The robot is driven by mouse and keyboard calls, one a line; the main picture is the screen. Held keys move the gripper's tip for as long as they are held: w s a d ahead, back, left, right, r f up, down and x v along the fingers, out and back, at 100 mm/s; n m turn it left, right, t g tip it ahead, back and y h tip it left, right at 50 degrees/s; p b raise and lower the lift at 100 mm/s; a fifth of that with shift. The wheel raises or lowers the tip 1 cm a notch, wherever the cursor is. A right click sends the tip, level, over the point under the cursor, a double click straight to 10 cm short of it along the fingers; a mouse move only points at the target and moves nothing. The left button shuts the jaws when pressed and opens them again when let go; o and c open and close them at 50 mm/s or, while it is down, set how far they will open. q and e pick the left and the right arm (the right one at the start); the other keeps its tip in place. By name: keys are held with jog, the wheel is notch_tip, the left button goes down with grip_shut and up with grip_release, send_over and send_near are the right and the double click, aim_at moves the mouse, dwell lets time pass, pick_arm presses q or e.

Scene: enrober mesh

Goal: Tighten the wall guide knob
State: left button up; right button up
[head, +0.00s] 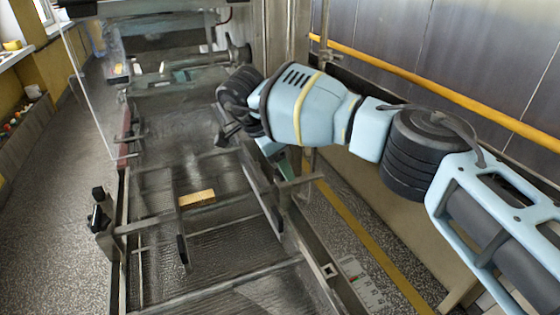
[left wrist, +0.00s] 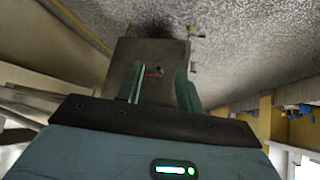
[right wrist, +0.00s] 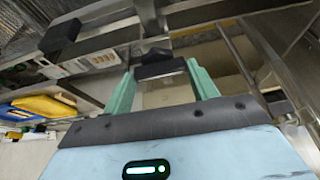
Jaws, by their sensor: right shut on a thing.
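My right gripper (right wrist: 161,88) is shut on a black knob (right wrist: 160,69), which sits between its two teal fingertips in the right wrist view. In the head view the right arm reaches in from the right, and its teal fingers (head: 270,147) are at the right side of the mesh line; the arm hides most of the held knob there. Another black knob (head: 97,206) stands on a bracket at the mesh's left edge. My left gripper (left wrist: 158,88) has its fingers apart with nothing between them; it is outside the head view.
The wire mesh belt (head: 225,250) runs between metal rails, with guide bars above it. A yellow-brown block (head: 197,198) lies at the guide bar. A yellow rail (head: 430,85) runs along the metal wall at right. The speckled floor (head: 55,225) at left is clear.

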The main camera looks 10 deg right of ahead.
jog(key=o, duration=1)
jog(key=shift+c, duration=0.2)
pick_arm(q)
jog(key=shift+s+f+b, duration=0.4)
jog(key=shift+f+b, duration=0.15)
jog(key=shift+f, duration=0.15)
pick_arm(e)
jog(key=v, duration=0.7)
jog(key=shift+r, duration=0.3)
jog(key=shift+a, duration=0.15)
pick_arm(q)
jog(key=shift+d, duration=0.1)
